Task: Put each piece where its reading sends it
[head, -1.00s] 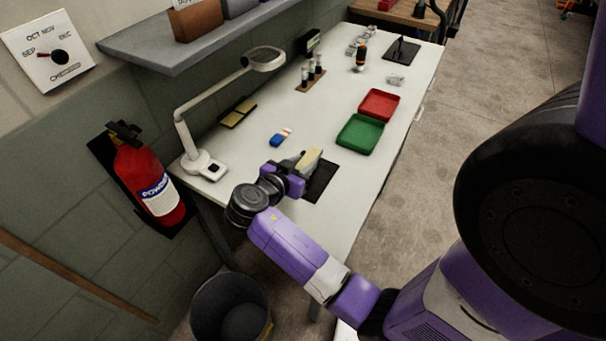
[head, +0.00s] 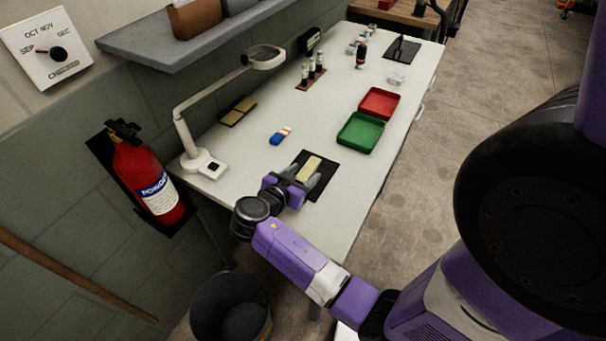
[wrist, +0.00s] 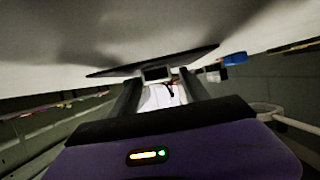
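A pale yellow piece (head: 311,167) lies on the black mat (head: 328,162) near the front of the bench. My gripper (head: 308,171) is low at the mat, its grey fingers spread on either side of the piece, apparently with gaps. In the wrist view the fingers (wrist: 160,85) stand apart, and the piece's pale end with a dark centre (wrist: 157,73) shows between their tips. A green tray (head: 343,143) and a red tray (head: 364,106) sit empty farther along the bench. No reading is legible.
A magnifier lamp (head: 203,164) stands at the bench's left edge, near yellow pads (head: 237,111). A rack of dark-topped bottles (head: 311,84), an orange-and-black tool (head: 361,55) and a clear block (head: 396,79) stand farther back.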

